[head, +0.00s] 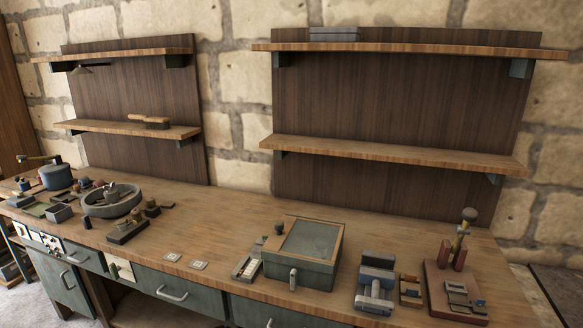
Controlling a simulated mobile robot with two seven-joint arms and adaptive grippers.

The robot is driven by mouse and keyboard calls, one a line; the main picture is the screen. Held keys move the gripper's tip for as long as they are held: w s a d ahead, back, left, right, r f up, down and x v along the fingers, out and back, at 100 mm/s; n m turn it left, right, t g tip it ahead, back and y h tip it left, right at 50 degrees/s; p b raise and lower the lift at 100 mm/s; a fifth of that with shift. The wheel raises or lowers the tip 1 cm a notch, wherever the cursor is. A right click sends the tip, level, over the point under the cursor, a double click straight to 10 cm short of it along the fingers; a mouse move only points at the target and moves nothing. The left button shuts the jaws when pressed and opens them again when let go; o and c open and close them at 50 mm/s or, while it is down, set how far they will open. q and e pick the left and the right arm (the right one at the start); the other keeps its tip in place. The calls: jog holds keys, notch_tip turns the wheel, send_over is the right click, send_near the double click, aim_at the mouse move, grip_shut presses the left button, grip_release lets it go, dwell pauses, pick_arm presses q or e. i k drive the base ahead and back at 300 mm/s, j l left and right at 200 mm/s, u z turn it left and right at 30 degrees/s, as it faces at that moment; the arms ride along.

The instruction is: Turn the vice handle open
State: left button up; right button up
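A small blue-grey block-shaped device (375,283) stands near the front edge of the workbench (215,228), right of centre. It looks like it could be a vice, but it is too small to be sure, and I cannot make out a handle on it. To its right, a dark red base (437,279) carries an upright post with a brass-coloured piece and a dark round top (469,214). I cannot tell whether this is part of a vice. Neither of my grippers shows in the head view.
A grey-green box (300,272) with a wooden rim stands left of the blue-grey device. A round grey basin (111,202) and a blue pot (56,177) stand at the left among small parts. The bench's middle is mostly clear.

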aim_at(374, 301)
jog(key=k+z, duration=0.1)
jog(key=z, duration=0.6)
